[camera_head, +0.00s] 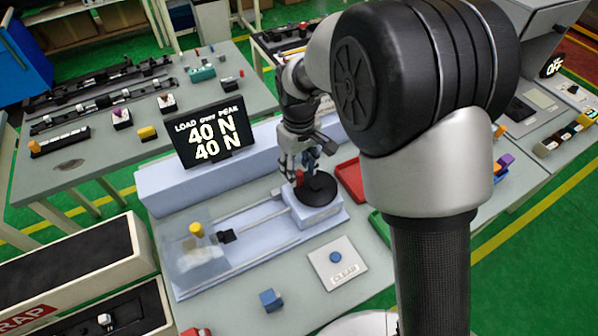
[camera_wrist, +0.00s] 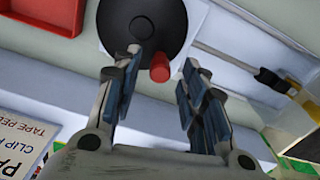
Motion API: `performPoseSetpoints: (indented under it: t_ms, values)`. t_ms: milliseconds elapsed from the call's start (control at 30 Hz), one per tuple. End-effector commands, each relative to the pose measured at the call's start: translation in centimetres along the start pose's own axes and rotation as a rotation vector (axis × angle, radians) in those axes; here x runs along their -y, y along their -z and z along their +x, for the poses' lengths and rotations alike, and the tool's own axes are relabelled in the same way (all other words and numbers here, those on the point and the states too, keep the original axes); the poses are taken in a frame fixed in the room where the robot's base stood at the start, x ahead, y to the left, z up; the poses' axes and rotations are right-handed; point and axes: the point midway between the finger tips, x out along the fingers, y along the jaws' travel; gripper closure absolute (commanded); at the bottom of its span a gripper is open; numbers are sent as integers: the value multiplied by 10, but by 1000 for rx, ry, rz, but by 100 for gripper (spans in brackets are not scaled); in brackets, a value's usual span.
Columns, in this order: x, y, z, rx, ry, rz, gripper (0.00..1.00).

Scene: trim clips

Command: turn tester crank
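The tester crank is a black disc (camera_head: 320,190) with a red knob (camera_head: 299,177), on the right end of the pale blue tester (camera_head: 160,190). In the wrist view the disc (camera_wrist: 143,22) is at the top, with the red knob (camera_wrist: 159,68) near its rim. My gripper (camera_wrist: 161,66) is open. Its fingers point at the disc, one to each side of the knob, with visible gaps. In the head view my gripper (camera_head: 304,168) is just above the knob; its fingers partly hide the disc. The display (camera_head: 213,131) reads 40 N for load and peak.
A clear guard (camera_head: 195,258) with a yellow knob (camera_head: 196,230) covers the tester's left end. A CLEAR button plate (camera_head: 337,264) and a blue block (camera_head: 270,299) lie in front. A red tray (camera_head: 351,180) stands just right of the crank.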

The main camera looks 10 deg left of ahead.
Motion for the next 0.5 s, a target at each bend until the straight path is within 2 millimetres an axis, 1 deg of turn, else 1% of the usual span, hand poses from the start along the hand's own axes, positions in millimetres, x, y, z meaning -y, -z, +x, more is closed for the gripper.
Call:
performPoseSetpoints:
  t_ms: [33,100,300,400,500]
  values:
    - [0,1,-12,-6,-2,0,61]
    - [-1,2,-28,-7,-2,0,61]
    - [0,1,-68,-5,-2,0,61]
    - [0,1,-82,-4,-1,0,61]
    - [0,1,-91,-3,-1,0,61]
